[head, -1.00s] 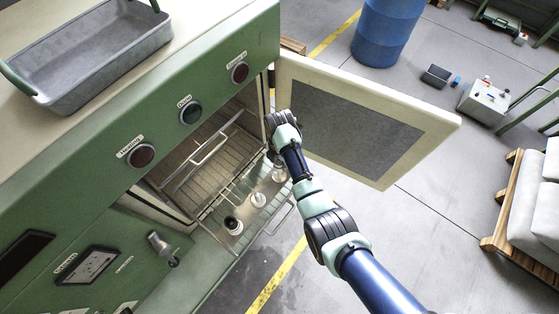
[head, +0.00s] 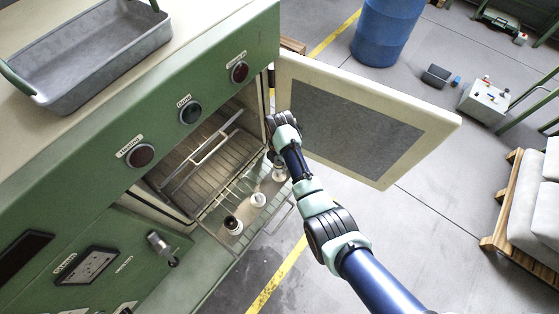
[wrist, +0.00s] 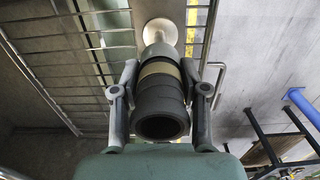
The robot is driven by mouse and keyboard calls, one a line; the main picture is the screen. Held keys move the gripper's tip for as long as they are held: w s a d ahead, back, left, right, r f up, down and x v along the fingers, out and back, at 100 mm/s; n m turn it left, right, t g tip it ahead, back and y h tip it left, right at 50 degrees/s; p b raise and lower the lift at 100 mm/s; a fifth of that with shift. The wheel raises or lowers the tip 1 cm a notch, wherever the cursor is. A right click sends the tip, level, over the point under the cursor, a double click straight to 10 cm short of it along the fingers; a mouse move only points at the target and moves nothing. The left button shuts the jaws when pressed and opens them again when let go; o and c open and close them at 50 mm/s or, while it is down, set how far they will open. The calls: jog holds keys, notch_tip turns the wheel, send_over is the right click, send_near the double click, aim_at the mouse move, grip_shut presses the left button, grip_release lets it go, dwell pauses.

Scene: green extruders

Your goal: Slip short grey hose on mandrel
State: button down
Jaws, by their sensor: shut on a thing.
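My gripper (wrist: 163,92) is shut on a short dark grey hose (wrist: 160,112) with a tan band. The hose's open near end faces the wrist camera. Beyond its far end, a mandrel with a round white base (wrist: 160,31) is in line with it. I cannot tell how far the hose is around the mandrel. In the head view my gripper (head: 274,157) is above the right end of the pulled-out rack, close over the mandrel (head: 279,174) there. The hose is hidden by my arm in that view.
On the rack, another white-based mandrel (head: 258,199) stands in the middle, and one with a dark piece (head: 233,225) stands nearer the front. The green oven (head: 165,121) is at left. Its open door (head: 440,125) is right behind my arm. Wire rack bars flank my gripper.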

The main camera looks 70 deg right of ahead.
aim_at(280, 170)
jog(key=shift+f+b, duration=0.6)
jog(key=shift+f, duration=0.5)
jog(key=shift+f+b, duration=0.85)
jog(key=shift+f, duration=0.4)
jog(key=shift+f, duration=0.15)
jog(key=shift+f+b, duration=0.85)
jog(key=shift+f, duration=0.1)
jog(key=c, duration=0.5)
grip_release()
